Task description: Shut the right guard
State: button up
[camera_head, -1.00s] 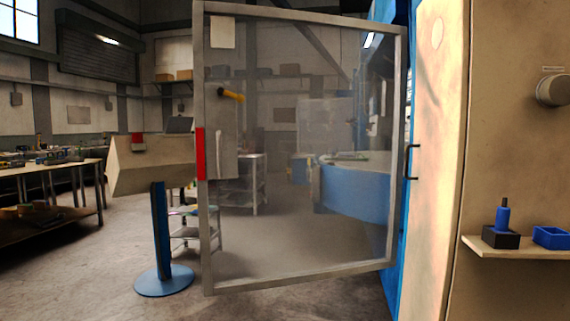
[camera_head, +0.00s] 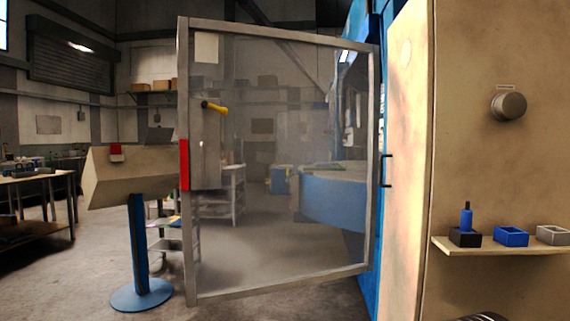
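The right guard is a grey-framed clear panel (camera_head: 280,160) in the middle of the head view. It stands swung out from the blue machine (camera_head: 370,245) at its right side, so it is open. A red strip (camera_head: 185,165) marks its left edge. A yellow-ended handle (camera_head: 214,107) shows near its upper left; I cannot tell whether it is on the panel or behind it. A small dark handle (camera_head: 386,170) sits just right of the frame. My gripper is not in view. A dark rounded shape (camera_head: 482,317) at the bottom edge is too cut off to identify.
A tan console on a blue post (camera_head: 140,250) stands left of the guard's free edge. A beige wall panel with a knob (camera_head: 508,106) and a shelf (camera_head: 500,247) holding small boxes is at right. Workbenches (camera_head: 40,180) stand far left. Floor between is clear.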

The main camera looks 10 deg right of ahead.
aim_at(198, 127)
jog(key=i+u, duration=0.25)
jog(key=i, duration=0.3)
jog(key=i+l+u, duration=0.25)
jog(key=i, duration=0.3)
jog(key=i+l+u, duration=0.25)
jog(key=i, duration=0.3)
jog(key=i+l+u, duration=0.25)
jog(key=i, duration=0.25)
